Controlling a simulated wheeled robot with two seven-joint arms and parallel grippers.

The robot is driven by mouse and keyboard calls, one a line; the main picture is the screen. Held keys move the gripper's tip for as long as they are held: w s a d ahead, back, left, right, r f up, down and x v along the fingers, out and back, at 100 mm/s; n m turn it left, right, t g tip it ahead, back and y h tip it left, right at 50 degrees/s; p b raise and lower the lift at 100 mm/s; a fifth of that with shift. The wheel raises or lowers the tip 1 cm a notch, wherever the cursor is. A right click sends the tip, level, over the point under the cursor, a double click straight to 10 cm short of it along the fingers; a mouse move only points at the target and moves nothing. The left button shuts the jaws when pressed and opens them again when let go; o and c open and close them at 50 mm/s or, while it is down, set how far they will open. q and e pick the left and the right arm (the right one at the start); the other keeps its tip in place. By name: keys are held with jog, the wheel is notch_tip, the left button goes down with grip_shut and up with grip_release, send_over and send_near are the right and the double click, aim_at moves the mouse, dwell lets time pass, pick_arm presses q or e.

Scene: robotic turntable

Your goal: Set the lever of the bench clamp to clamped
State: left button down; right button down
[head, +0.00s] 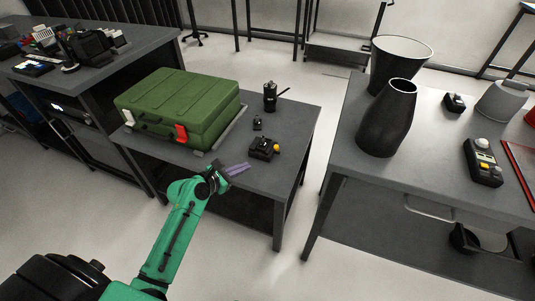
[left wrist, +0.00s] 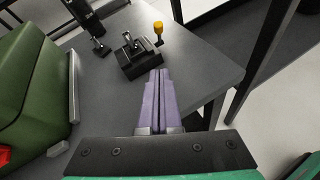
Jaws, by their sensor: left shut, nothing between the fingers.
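The bench clamp (head: 262,149) is a small black block on the low grey table, with a lever ending in a yellow knob (head: 276,148). In the left wrist view the clamp (left wrist: 139,62) is just beyond the fingertips, and its yellow knob (left wrist: 158,28) stands up at its right side. My left gripper (head: 246,167) has purple fingers pressed together with nothing between them. Its fingertips (left wrist: 159,72) point at the clamp's near side; I cannot tell whether they touch it. My right gripper is not in view.
A green case (head: 185,95) with a red latch lies left of the clamp. A black grinder-like item with a side handle (head: 270,97) and a small black object (head: 257,124) stand behind it. The right table holds a black vase (head: 389,120) and a bin (head: 402,52).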

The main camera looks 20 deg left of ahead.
pick_arm(q)
jog(key=b+x, duration=0.1)
jog(key=x, duration=0.6)
jog(key=shift+w+d+f+b, duration=0.1)
jog(key=shift+w+f+b, duration=0.15)
jog(key=shift+b, duration=0.1)
jog(key=w+d, duration=0.1)
jog(key=w, duration=0.1)
jog(key=w+d+r, duration=0.1)
jog(key=shift+w+d+r, duration=0.2)
jog(key=shift+w+r, duration=0.05)
jog(key=shift+w, duration=0.1)
